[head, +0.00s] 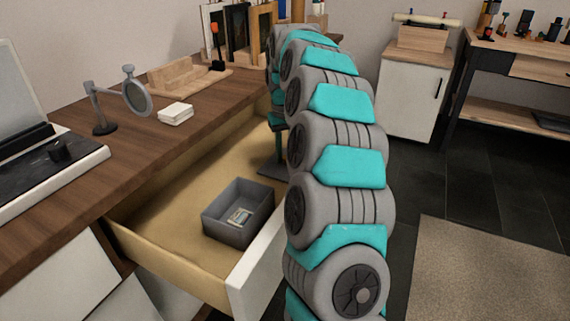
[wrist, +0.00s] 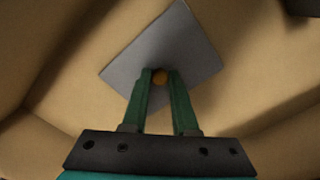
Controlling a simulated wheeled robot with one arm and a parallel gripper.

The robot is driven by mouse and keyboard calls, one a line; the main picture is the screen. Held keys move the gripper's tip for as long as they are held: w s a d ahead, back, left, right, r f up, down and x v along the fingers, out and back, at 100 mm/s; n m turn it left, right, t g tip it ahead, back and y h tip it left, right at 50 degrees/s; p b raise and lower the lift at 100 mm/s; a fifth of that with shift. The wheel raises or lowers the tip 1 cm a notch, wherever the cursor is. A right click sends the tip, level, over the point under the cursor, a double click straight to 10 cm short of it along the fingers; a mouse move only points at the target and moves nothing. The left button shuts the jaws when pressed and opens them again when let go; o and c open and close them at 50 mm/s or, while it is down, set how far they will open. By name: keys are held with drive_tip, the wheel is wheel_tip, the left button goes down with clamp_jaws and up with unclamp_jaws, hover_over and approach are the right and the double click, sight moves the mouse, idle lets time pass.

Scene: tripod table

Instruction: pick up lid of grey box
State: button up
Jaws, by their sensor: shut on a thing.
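The grey lid (wrist: 165,50) is a flat square plate with a small round orange knob (wrist: 160,77). My gripper (wrist: 160,76) is shut on the knob, with one green finger on each side. In the head view the lid (head: 268,171) shows as a dark plate inside the drawer, behind the grey box and partly hidden by my arm. I cannot tell whether it touches the drawer floor. The grey box (head: 224,229) stands uncovered near the drawer front, with a small light item (head: 239,216) inside.
The open drawer (head: 165,219) has walls around the box and lid. The wooden desktop (head: 128,150) above holds a magnifier (head: 136,92), a white stack (head: 175,113) and a laptop (head: 40,150). Bare drawer floor lies left of the lid.

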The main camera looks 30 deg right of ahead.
clamp_jaws()
